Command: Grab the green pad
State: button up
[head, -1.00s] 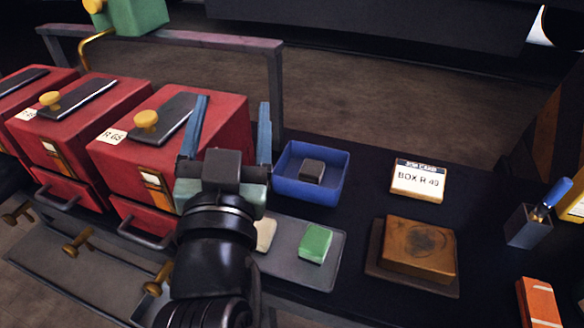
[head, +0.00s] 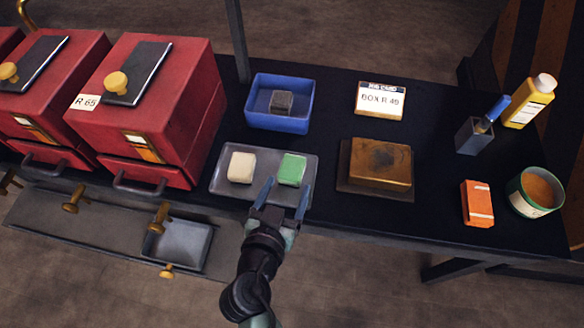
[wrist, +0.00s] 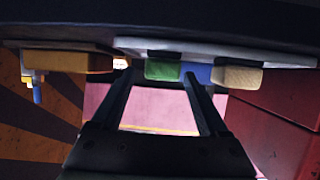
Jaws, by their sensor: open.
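The green pad (head: 292,169) lies on the right part of a grey tray (head: 226,188) on the dark bench. A cream pad (head: 241,167) lies to its left on the same tray. My gripper (head: 286,192) is open and empty, at the tray's front edge just on the near side of the green pad. In the wrist view, which looks upside down, the green pad (wrist: 162,70) shows between my fingers' far ends, nearer one finger, with the cream pad (wrist: 237,76) outside them. I cannot tell whether a finger touches the pad.
A blue bin (head: 261,120) with a dark block stands behind the tray. Red boxes (head: 150,110) stand left. A brown block (head: 380,163) on a base lies right, with a job card (head: 381,100) behind it. An orange packet (head: 477,203) and a tin (head: 535,192) are farther right.

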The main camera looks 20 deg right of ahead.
aim_at(292, 171)
jog(key=shift+w+r+x, duration=0.1)
jog(key=shift+x, duration=1.45)
jog(key=shift+w+r+x, duration=0.1)
jog(key=shift+x, duration=1.45)
jog(key=shift+a, duration=0.1)
grip_shut()
